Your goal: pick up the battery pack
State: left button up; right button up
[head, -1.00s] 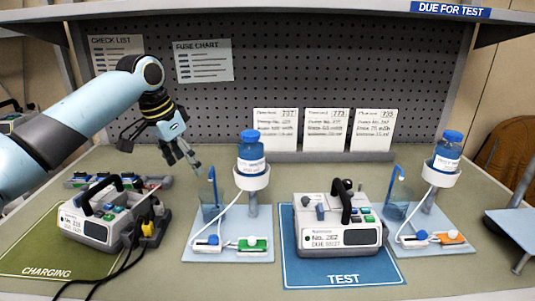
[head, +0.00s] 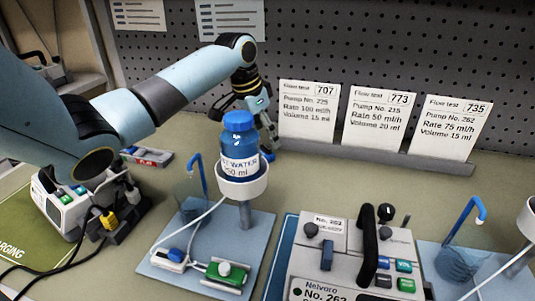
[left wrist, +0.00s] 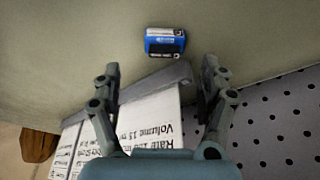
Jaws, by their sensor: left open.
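The battery pack (left wrist: 165,42) is a small blue block with a white and dark end, lying on the bench in the left wrist view. It is just beyond and between the fingertips of my left gripper (left wrist: 160,68), which is open with nothing between the fingers. In the head view the left gripper (head: 268,136) points down behind the blue water bottle (head: 239,143). A blue bit of the battery pack (head: 268,155) shows there beside the bottle, mostly hidden. My right gripper is not in view.
The water bottle stands in a white ring holder (head: 244,188) in front of the left gripper. A rail of cards (head: 378,155) stands behind, along the pegboard. A pump (head: 350,262) sits at front right. Bare bench lies between the pump and rail.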

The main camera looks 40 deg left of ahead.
aim_at(265, 146)
pick_arm(q)
jog(key=x, duration=0.4)
jog(key=shift+s+a+f, duration=0.2)
jog(key=shift+a+f, duration=0.1)
jog(key=shift+f, duration=0.05)
jog(key=shift+w+f, duration=0.2)
jog(key=shift+f, duration=0.25)
jog(key=c, duration=1.3)
jog(key=shift+r, duration=0.1)
